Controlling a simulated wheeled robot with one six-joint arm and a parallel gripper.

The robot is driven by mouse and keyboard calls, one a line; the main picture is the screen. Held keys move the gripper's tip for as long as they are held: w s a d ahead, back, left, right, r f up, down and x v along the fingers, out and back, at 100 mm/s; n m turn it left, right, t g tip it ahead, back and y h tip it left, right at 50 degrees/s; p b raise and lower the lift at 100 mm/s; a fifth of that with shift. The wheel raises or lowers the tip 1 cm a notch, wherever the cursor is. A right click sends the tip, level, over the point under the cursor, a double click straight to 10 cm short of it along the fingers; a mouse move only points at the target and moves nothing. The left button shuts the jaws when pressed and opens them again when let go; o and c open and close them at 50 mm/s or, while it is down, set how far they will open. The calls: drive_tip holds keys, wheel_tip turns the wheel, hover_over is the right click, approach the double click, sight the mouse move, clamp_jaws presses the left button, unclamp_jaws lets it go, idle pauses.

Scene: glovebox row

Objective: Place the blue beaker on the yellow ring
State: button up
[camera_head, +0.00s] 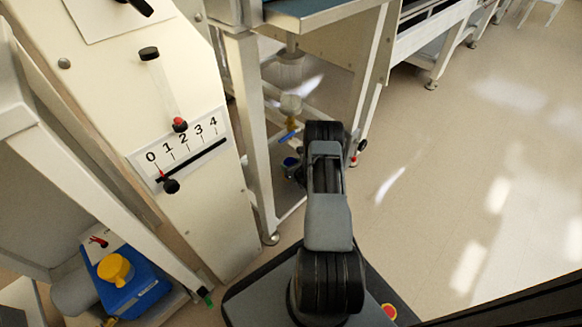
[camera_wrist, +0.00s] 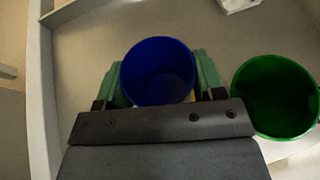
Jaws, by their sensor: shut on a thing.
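The blue beaker (camera_wrist: 158,70) stands between the green fingers of my gripper (camera_wrist: 160,82) in the wrist view. The gripper is shut on it, with one finger on each side, and the beaker's mouth faces the camera. A small patch of yellow (camera_wrist: 192,97) shows at the beaker's lower right edge. It may be part of the yellow ring; the rest is hidden, and I cannot tell whether the beaker touches it. In the head view a small blue rim (camera_head: 290,162) shows left of my arm, and the gripper is mostly hidden.
A green beaker (camera_wrist: 276,97) stands close to the right of my gripper. A pale raised edge (camera_wrist: 45,95) runs along the left. Glassware with a blue valve (camera_head: 289,136) hangs near my arm. A blue device with a yellow knob (camera_head: 116,270) sits lower left. Open floor (camera_head: 450,190) lies right.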

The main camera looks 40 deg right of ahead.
drive_tip(key=o, duration=0.6)
drive_tip(key=shift+f, duration=0.15)
drive_tip(key=shift+s+r, duration=0.15)
drive_tip(key=shift+r, duration=0.15)
drive_tip(key=shift+p+v, duration=2.5)
drive_tip(key=shift+v, duration=3.4)
